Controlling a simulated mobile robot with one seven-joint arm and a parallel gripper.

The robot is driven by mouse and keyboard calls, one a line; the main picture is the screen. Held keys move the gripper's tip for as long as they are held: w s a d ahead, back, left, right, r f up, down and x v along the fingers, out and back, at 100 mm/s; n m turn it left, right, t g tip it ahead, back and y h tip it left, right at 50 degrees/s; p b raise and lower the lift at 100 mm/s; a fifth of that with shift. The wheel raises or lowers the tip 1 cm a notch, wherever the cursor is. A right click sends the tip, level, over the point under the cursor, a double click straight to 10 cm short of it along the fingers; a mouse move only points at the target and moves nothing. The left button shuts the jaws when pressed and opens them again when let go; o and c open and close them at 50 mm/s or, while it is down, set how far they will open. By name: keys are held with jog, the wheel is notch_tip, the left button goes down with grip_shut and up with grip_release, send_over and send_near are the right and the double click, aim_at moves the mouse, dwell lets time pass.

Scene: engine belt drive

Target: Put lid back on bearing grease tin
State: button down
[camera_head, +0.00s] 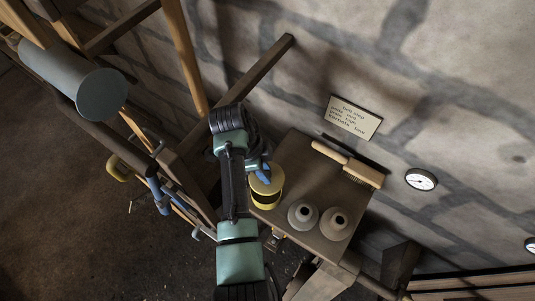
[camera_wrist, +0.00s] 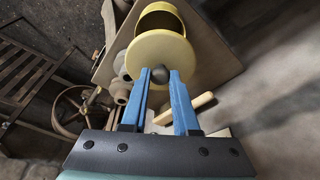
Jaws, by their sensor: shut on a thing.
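The yellow round lid (camera_head: 268,186) is held by its dark knob (camera_wrist: 160,74) between the blue fingertips of my gripper (camera_wrist: 158,76). The fingers also show small and blue in the head view (camera_head: 262,171). In the wrist view the lid's disc (camera_wrist: 153,50) faces the camera and covers part of the yellow tin (camera_wrist: 176,12). The open tin (camera_head: 264,206) stands on the small table near its left edge. In the head view a dark gap shows between lid and tin, so the lid is apart from at least the tin's near rim. Contact at the far side is hidden.
The small table (camera_head: 290,170) also bears two grey-brown bottle-like vessels (camera_head: 302,214) (camera_head: 335,222) at its front and a wooden-handled brush (camera_head: 350,163) at the back. A stone wall with a sign (camera_head: 353,117) stands behind. Wooden beams (camera_head: 185,60) rise at the left.

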jog(key=shift+s+a+f, duration=0.1)
jog(key=shift+s+f, duration=0.05)
jog(key=shift+f, duration=0.05)
notch_tip(320, 180, down, 6)
jog(key=b, duration=0.5)
jog(key=shift+b, duration=0.35)
jog(key=shift+f, duration=0.2)
dwell(2.0)
jog(key=shift+c, duration=0.6)
grip_release()
jog(key=shift+r+p, duration=3.35)
jog(key=shift+r, duration=0.2)
